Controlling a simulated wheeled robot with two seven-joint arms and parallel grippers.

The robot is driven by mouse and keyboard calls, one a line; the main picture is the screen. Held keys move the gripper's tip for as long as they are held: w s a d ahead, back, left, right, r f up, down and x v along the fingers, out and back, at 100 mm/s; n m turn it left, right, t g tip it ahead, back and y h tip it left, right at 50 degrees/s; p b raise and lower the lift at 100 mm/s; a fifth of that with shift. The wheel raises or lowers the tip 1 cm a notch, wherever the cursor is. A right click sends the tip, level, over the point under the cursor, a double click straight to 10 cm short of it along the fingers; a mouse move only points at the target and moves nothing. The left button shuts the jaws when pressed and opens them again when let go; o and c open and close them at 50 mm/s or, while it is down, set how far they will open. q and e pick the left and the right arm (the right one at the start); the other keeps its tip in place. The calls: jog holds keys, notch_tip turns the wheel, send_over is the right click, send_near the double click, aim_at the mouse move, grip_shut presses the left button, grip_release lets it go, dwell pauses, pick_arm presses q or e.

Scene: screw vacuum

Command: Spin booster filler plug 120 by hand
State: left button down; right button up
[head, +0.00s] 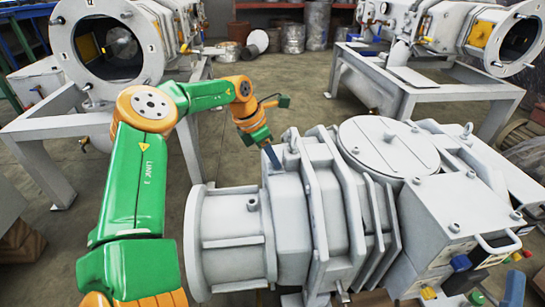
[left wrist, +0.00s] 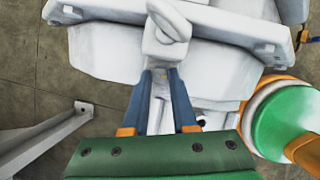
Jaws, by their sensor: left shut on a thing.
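The grey booster pump (head: 300,220) lies across the front of the head view, with a ribbed housing and a round flange at its left end. My left gripper (head: 272,160) reaches down to the pump's upper far side, next to a lifting eye. In the left wrist view, my left gripper (left wrist: 165,82) has its two blue-grey fingers close together on a small pale part, which I take to be booster filler plug 120 (left wrist: 171,88). The fingers hide most of it, and its thread does not show. The lifting eye (left wrist: 165,35) stands just beyond the fingertips. My right gripper is not in view.
A box with coloured knobs (head: 465,215) sits at the pump's right end. Two more machines stand on grey frames behind, at left (head: 105,45) and right (head: 515,45). Drums (head: 317,25) line the back. The floor between the frames is clear.

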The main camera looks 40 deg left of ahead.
pick_arm(q)
jog(key=shift+d+n+y, duration=0.1)
jog(key=shift+n+y, duration=0.2)
jog(key=shift+n, duration=0.4)
jog(key=c, duration=0.7)
grip_release()
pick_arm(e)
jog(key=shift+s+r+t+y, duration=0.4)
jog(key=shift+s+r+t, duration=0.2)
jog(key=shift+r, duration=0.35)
